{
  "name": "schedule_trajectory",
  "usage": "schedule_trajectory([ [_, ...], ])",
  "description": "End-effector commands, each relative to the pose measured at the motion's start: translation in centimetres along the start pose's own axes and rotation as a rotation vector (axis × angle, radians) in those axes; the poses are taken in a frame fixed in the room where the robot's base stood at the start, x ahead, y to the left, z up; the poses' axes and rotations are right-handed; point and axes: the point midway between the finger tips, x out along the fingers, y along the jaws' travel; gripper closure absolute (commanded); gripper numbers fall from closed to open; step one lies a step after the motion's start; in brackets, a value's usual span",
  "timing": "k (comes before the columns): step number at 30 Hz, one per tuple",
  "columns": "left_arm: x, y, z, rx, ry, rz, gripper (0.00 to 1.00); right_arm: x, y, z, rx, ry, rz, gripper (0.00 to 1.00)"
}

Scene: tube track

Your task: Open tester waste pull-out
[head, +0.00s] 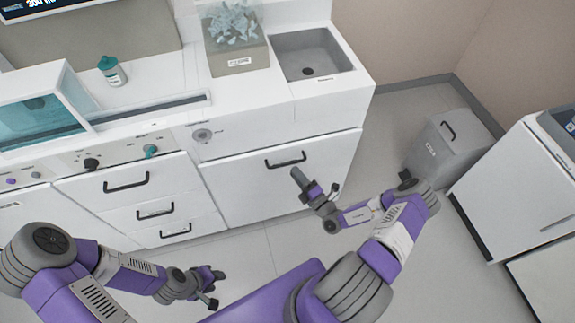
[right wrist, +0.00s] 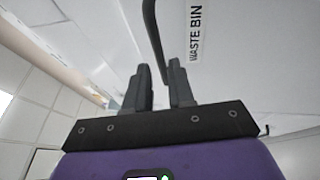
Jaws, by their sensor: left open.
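The waste pull-out is the large white front (head: 245,195) under the sink, with a black bar handle (head: 286,160) near its top edge. It looks closed. In the right wrist view its handle (right wrist: 152,35) and a "WASTE BIN" label (right wrist: 195,32) show. My right gripper (head: 299,177) is just below the handle's right part in the head view. In the right wrist view its fingers (right wrist: 160,78) are apart, with the handle's end lined up with the gap; I cannot tell whether it lies between them. My left gripper (head: 214,287) is open and empty, low over the floor.
Left of the pull-out are drawers (head: 155,211) with black handles. Above are a sink (head: 312,55), a clear bin (head: 235,40) and a teal-capped bottle (head: 112,71). A grey bin (head: 446,145) and a white cabinet (head: 515,185) stand at right. Floor before the pull-out is open.

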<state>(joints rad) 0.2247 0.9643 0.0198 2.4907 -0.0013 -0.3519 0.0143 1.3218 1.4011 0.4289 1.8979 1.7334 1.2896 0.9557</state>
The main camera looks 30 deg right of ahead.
Motion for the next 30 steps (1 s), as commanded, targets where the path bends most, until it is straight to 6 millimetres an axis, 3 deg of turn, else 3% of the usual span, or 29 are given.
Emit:
schedule_trajectory([
  [6,0.9,-0.4,-0.1,0.000,0.000,0.000,0.57,3.6,-0.1,-0.2,-0.002,0.006,0.001,0.77],
  [12,1.3,-0.5,-0.1,0.000,0.000,0.000,0.57,5.3,-0.1,-0.2,-0.003,0.006,-0.001,0.77],
  [20,1.3,-0.5,-0.1,0.000,0.000,0.000,0.57,5.5,0.0,-0.2,-0.003,0.006,-0.001,0.77],
  [25,1.3,-0.5,-0.1,0.000,0.000,0.000,0.57,5.5,0.0,-0.2,-0.003,0.007,-0.001,0.98],
  [30,1.3,-0.5,-0.1,0.000,0.000,0.000,0.57,5.5,0.0,-0.2,-0.003,0.007,-0.001,1.00],
])
